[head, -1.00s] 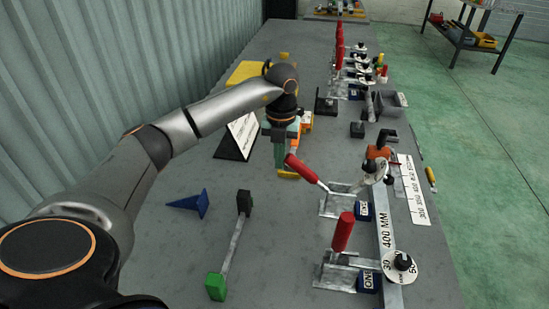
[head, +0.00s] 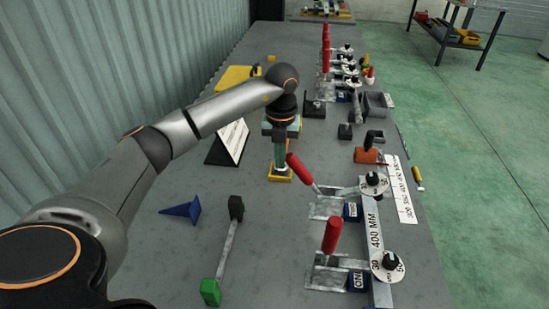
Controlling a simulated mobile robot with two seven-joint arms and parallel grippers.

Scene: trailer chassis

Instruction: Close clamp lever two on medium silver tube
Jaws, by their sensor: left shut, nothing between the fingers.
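Clamp lever two has a red handle (head: 299,169) that leans up and to the left from its metal clamp base (head: 326,207), next to a blue number block (head: 353,211). The medium silver tube (head: 376,236), marked 400 MM, lies along the right side of the clamps, with a dial at each end. My left gripper (head: 280,174) points down just left of the red handle of lever two. It is shut with nothing held. Whether it touches the handle is unclear. My right gripper is out of view.
Clamp lever one (head: 332,235) stands nearly upright in front, beside its blue block (head: 358,281). More red-handled clamps (head: 326,50) stand farther back.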

